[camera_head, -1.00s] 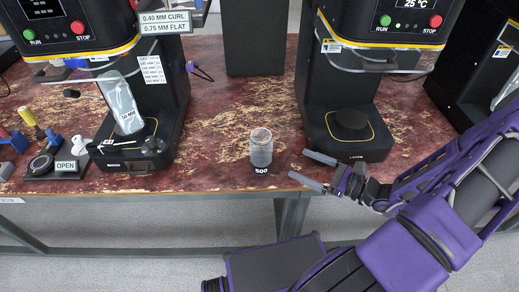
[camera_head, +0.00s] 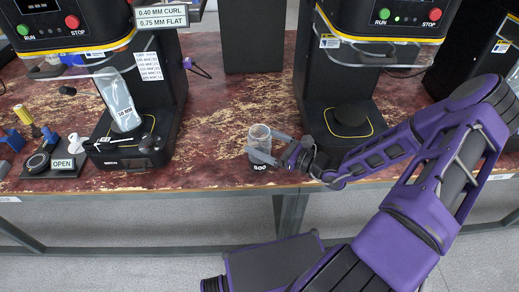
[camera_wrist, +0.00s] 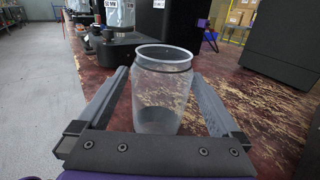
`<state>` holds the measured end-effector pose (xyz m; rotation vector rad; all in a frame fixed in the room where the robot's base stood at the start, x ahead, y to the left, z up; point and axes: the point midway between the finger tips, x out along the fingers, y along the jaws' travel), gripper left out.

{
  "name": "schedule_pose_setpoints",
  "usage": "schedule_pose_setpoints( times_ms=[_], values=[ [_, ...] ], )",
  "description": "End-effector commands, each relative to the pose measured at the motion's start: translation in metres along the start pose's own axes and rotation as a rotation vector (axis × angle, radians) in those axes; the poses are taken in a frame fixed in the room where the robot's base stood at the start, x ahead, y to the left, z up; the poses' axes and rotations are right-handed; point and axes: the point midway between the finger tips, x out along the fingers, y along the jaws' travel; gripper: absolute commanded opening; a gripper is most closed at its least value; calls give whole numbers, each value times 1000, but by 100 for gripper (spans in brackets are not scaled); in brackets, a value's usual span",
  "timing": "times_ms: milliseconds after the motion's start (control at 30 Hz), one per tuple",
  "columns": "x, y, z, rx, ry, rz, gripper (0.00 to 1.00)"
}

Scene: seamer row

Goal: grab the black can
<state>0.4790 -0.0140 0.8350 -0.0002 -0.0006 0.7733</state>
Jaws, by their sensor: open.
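The only can near my gripper is a see-through greyish one (camera_head: 260,135), not a plainly black one. In the wrist view the can (camera_wrist: 162,85) stands between the two fingers, with an open rim and a darker bottom. My gripper (camera_head: 266,146) is open, one finger on each side of the can, reaching in from the right. In the wrist view my gripper (camera_wrist: 160,75) shows a gap beside the can's upper part; contact lower down cannot be told.
A seamer (camera_head: 130,150) with a clear pouch stands left on the reddish table (camera_head: 215,130). Another seamer (camera_head: 345,125) stands right, close behind my wrist. The table between the seamers is otherwise clear.

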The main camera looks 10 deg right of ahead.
Motion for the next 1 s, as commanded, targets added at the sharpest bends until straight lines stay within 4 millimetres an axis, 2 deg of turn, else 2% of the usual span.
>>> schedule_pose_setpoints(
  times_ms=[100, 200, 500, 567, 900, 1000],
  values=[
    [20, -1, -3, 0, -2, 3, 100],
    [31, -1, -2, 0, -1, 3, 100],
    [36, -2, -2, 0, 0, 0, 100],
    [36, -2, -2, 0, 0, 0, 91],
    [36, -2, -2, 0, 0, 0, 32],
    [36, -1, -2, 0, 0, 1, 31]
  ],
)
